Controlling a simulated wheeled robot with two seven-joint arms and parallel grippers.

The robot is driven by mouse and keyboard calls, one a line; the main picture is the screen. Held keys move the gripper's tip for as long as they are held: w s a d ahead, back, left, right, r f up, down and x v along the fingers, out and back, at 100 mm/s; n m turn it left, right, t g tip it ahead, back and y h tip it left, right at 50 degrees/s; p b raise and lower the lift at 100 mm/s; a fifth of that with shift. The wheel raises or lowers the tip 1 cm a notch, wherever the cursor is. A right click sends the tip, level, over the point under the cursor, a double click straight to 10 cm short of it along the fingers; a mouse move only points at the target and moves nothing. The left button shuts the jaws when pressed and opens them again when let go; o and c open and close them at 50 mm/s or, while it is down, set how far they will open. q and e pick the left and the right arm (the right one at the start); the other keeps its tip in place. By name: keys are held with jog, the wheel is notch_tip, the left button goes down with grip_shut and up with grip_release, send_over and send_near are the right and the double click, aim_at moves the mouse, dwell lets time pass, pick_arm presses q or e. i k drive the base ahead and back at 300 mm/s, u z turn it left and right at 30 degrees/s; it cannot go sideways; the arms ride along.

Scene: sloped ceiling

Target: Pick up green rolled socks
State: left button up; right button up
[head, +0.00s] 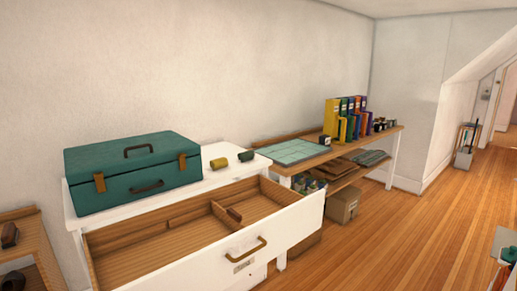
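A small dark green roll (246,156), which looks like the green rolled socks, lies on the white top of the dresser (190,196), near its right end. A mustard-yellow roll (219,163) lies just left of it, apart from it. Neither of my grippers is in view.
A large teal case (133,172) stands on the dresser's left part. A wooden bench (345,145) with binders and a cutting mat stands beyond. The floor (400,240) at right is mostly clear.

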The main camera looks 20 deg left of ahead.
aim_at(244, 156)
jog(key=i, duration=2.35)
jog(key=u, duration=1.1)
